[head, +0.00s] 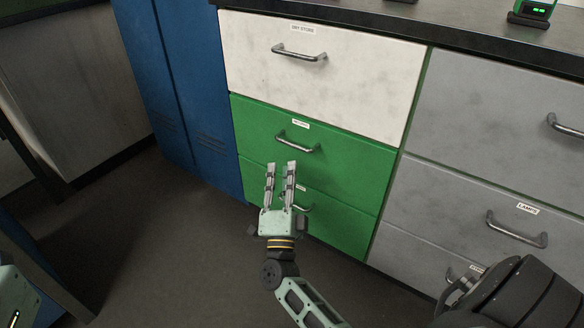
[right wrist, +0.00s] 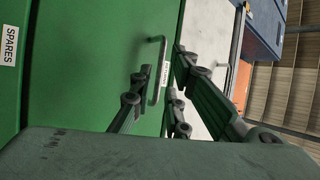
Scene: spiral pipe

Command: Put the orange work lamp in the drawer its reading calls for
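My right gripper (head: 281,166) is in front of the green drawers, fingers apart and pointing at the middle green drawer (head: 350,150). In the right wrist view, the right gripper (right wrist: 160,75) has the bar handle (right wrist: 154,72) between its open fingers; I cannot tell whether they touch it. Above is the white drawer (head: 370,75) labelled DRY STORE. Below is the lower green drawer (head: 345,220), labelled SPARES (right wrist: 10,45) in the wrist view. A grey drawer (head: 450,210) on the right is labelled LAMPS. All these drawers look closed. No orange work lamp is recognisable. My left gripper is not visible.
A dark countertop (head: 470,38) runs above the drawers. A small device with a lit green display (head: 538,11) stands on it at the top right. A blue locker (head: 185,90) stands left of the drawers. The floor (head: 150,240) before them looks clear.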

